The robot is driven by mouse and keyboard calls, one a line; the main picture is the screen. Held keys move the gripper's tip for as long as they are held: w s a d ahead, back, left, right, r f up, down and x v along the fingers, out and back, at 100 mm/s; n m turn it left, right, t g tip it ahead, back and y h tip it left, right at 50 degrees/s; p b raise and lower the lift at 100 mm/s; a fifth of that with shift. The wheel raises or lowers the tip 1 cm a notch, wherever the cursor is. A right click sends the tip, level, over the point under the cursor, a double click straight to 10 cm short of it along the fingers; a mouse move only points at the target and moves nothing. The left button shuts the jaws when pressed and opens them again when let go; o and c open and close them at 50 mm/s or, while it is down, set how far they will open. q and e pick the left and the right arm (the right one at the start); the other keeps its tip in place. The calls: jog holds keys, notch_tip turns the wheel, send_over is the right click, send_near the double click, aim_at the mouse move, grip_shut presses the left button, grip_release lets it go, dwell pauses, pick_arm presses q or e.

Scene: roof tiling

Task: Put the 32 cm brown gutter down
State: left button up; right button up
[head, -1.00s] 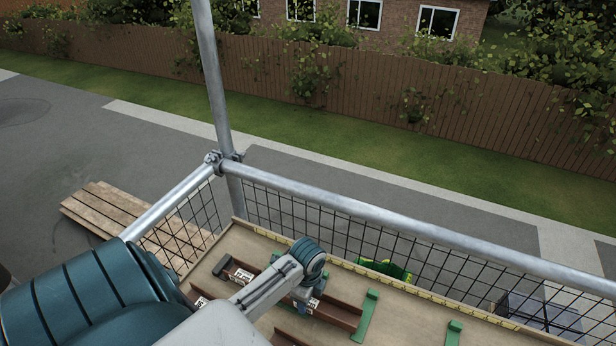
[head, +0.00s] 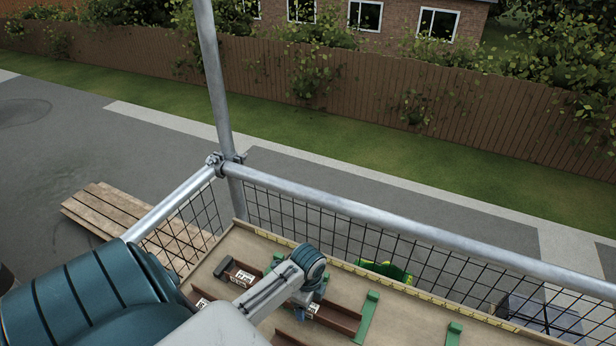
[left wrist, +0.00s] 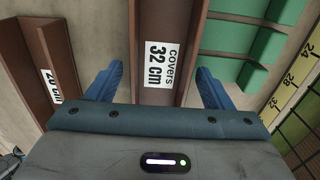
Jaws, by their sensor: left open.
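The 32 cm brown gutter (left wrist: 168,25) lies on the board in the left wrist view, with a white label reading "covers 32 cm". In the head view the brown gutter (head: 336,318) shows partly behind my left wrist. My left gripper (left wrist: 158,85) is open, with one blue finger on each side of the gutter and a visible gap to it. In the head view the left gripper (head: 303,300) is mostly hidden by its own wrist. My right gripper is not in view.
A brown gutter labelled 20 cm (left wrist: 45,60) lies to the left in the wrist view. Green supports (head: 366,317) stand on the wooden board (head: 410,318). A yellow measuring strip (left wrist: 297,90) runs along the board's edge, beside mesh and a metal rail (head: 400,227).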

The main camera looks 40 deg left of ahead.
pick_arm(q)
notch_tip(320, 180, up, 12)
jog(key=b, duration=0.3)
